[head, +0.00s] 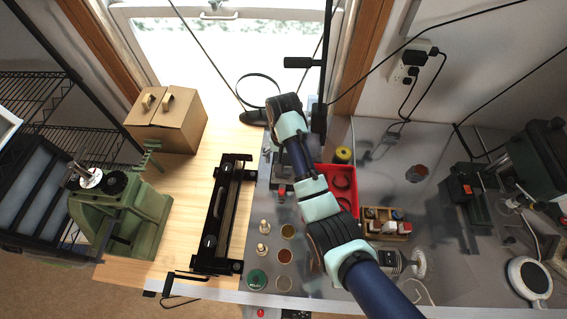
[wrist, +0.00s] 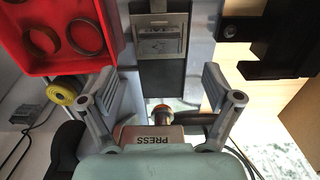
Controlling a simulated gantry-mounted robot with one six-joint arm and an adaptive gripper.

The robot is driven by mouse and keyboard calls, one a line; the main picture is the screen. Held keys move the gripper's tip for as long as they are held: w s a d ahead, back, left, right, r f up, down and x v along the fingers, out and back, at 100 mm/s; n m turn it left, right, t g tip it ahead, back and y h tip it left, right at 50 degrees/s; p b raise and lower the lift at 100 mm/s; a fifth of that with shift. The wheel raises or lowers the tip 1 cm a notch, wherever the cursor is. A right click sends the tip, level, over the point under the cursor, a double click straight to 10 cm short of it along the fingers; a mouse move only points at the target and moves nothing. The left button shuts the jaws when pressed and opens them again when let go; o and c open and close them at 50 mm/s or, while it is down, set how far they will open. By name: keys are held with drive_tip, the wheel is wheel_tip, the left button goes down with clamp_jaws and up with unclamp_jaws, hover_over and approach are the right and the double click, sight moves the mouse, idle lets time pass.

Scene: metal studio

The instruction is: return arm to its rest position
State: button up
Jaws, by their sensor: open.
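My arm (head: 300,165) reaches from the lower right of the head view up to the back of the bench, left of the red tray (head: 343,180). My gripper (wrist: 160,88) shows in the wrist view with its two grey fingers wide apart and nothing held between the tips. A small plate marked PRESS (wrist: 152,138) and a brown rounded piece (wrist: 160,113) show low between the fingers; I cannot tell how far they are from the gripper. In the head view the gripper is mostly hidden by the arm.
The red tray holds dark rings. A wooden box (head: 370,222) of small parts stands right of the arm. A yellow roll (head: 343,155) sits behind the tray. A black rail fixture (head: 222,215), green machine (head: 120,215) and cardboard box (head: 180,130) stand left.

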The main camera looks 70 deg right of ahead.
idle(0.3)
